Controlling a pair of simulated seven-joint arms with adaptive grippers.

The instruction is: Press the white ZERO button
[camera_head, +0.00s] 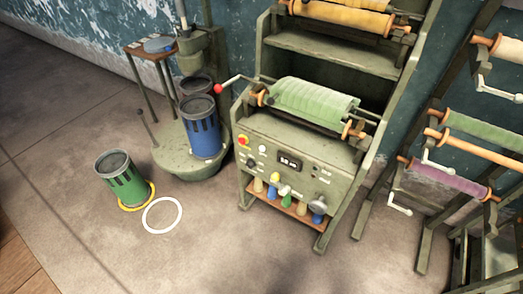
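A grey-green machine (315,158) stands right of centre with a control panel on its front. A small white button (262,149) is on the panel between a red button (243,140) and a dark display (289,161). The labels are too small to read, so I cannot tell which one is ZERO. The display shows pale digits that I cannot read surely. Neither of my grippers is in view.
A roll of green fabric (312,101) lies across the machine, with a red-knobbed crank (218,89) at its left. A blue can (200,128) and a green can (122,178) stand to the left. A rack with rolls (470,160) stands right. Floor in front is clear.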

